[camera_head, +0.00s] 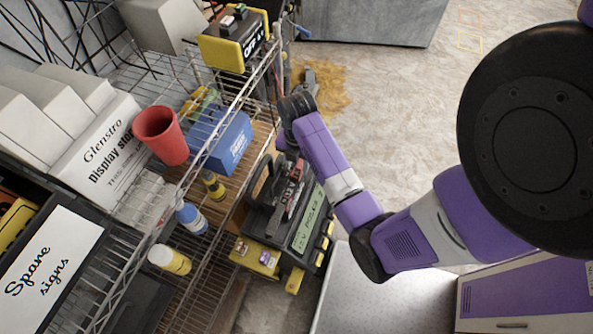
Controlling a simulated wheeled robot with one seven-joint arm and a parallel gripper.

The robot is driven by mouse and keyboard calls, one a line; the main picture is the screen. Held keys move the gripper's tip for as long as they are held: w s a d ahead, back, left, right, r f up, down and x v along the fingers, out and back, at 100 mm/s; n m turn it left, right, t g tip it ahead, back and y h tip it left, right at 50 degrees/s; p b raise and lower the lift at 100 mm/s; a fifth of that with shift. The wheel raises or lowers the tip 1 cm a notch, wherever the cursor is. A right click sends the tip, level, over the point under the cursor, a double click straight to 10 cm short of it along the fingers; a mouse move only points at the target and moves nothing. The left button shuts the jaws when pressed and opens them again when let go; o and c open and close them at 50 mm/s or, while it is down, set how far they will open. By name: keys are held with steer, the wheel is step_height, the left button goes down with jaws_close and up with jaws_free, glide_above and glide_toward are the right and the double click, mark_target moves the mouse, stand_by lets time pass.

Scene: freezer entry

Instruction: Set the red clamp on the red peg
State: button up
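A dark box (306,232) with yellow corners and a pale label stands low beside the wire shelf, near the middle of the picture. A red and grey clamp-like piece (291,188) lies on its top, beside the black handle. I cannot make out a separate red peg there. My purple arm reaches in from the right, and its dark wrist is above and beyond the box. My gripper (308,82) seems to be at the far end of that wrist, apart from the red piece. Its fingers are too small and partly hidden to read.
The wire shelf (237,103) fills the left, holding a red cup (162,135), a blue bin (221,139), bottles and a white display box (98,153). Open floor (400,95) lies beyond my arm, with a yellowish spill (332,97).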

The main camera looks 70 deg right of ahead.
mark_target(297, 171)
steer(key=shift+f, duration=1.55)
steer(key=shift+c, duration=0.2)
jaws_close()
steer(key=shift+r, duration=0.1)
